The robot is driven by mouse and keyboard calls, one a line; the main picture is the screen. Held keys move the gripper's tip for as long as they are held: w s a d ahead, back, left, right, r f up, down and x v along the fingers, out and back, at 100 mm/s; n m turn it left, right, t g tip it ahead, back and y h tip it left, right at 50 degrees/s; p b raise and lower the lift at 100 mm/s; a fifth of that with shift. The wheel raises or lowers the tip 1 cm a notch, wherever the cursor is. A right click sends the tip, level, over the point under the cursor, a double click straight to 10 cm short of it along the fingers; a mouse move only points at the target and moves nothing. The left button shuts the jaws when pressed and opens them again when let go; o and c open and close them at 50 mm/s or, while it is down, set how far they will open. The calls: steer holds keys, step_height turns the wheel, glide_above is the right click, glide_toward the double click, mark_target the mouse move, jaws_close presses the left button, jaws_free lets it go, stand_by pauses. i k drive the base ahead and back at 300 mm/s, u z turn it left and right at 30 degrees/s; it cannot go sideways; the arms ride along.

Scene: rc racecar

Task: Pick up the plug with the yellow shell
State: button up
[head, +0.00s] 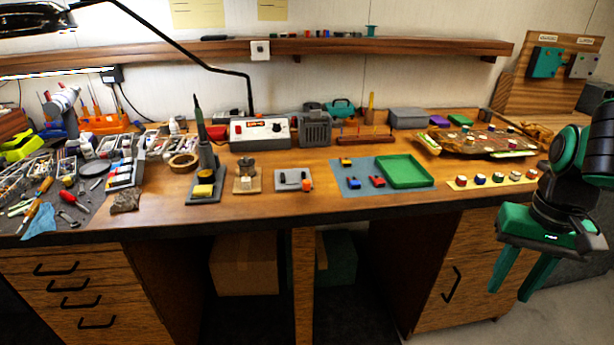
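A small yellow-topped piece (346,162) lies on the blue mat (340,175) on the workbench, near the mat's far left part. It looks like the plug with the yellow shell, but it is too small to be sure. A blue piece (353,184) and a red piece (377,181) lie nearer the front of the mat. My gripper (508,292) is at the right, in front of the bench and below its top, far from the mat. Its two green fingers point down and stand apart, with nothing between them.
A green tray (405,184) covers the mat's right part. A strip with several small coloured pieces (490,179) lies farther right. A grey plate with knobs (293,180) sits left of the mat. Bare wood (420,197) shows along the front edge.

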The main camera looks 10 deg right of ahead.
mark_target(347, 163)
steer(key=z, duration=0.1)
steer(key=i, duration=1.15)
steer(key=z, duration=0.45)
